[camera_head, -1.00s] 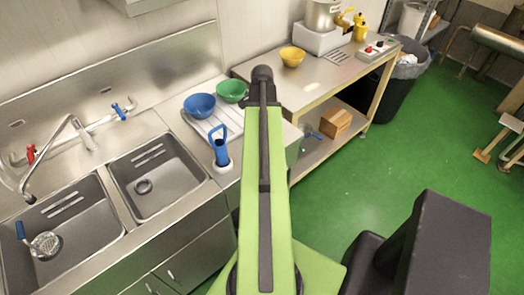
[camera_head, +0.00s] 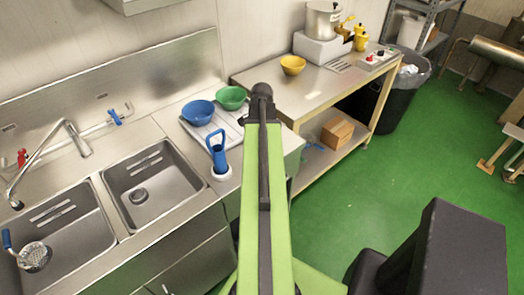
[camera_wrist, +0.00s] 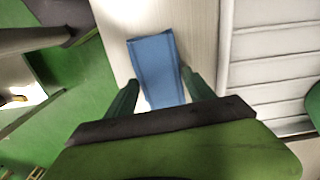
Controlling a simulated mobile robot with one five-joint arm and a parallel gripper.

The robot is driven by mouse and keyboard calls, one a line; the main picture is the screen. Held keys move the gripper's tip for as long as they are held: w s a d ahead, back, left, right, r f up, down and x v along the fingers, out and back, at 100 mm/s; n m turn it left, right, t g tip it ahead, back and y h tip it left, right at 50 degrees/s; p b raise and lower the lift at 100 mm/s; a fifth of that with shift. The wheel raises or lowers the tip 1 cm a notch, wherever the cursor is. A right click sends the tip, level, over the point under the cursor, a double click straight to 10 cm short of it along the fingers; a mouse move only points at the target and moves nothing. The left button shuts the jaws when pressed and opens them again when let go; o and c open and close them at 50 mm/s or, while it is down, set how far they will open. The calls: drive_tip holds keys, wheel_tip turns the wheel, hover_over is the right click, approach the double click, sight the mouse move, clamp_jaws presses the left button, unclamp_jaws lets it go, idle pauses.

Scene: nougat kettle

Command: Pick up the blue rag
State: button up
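The blue rag (camera_wrist: 155,62) lies as a flat, folded strip on a pale surface in the wrist view. My gripper (camera_wrist: 160,80) has its two dark green fingers apart, one on each side of the rag's near part. The rag's near end runs toward my gripper's palm and is partly hidden there. I cannot tell whether the fingers touch it. My arm hides my gripper in that view.
The worktable (camera_head: 325,82) has legs and a lower shelf (camera_head: 318,164) with a wooden box (camera_head: 338,132). The sink counter, with blue (camera_head: 198,113) and green bowls (camera_head: 231,98), stands at left. A black bin (camera_head: 402,100) stands at right. Green floor is open at right.

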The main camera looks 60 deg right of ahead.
drive_tip(key=c, duration=0.8)
drive_tip(key=shift+r+p, duration=0.4)
drive_tip(key=shift+c, duration=0.2)
wheel_tip(320, 180, up, 4)
drive_tip(key=p, duration=0.3)
drive_tip(key=shift+f+p, duration=0.1)
drive_tip(key=shift+p, duration=0.3)
drive_tip(key=s+r+p, duration=0.6)
drive_tip(key=s, duration=0.5)
drive_tip(key=shift+s+a+r, duration=0.15)
drive_tip(key=shift+s+a, duration=0.2)
drive_tip(key=shift+s, duration=0.05)
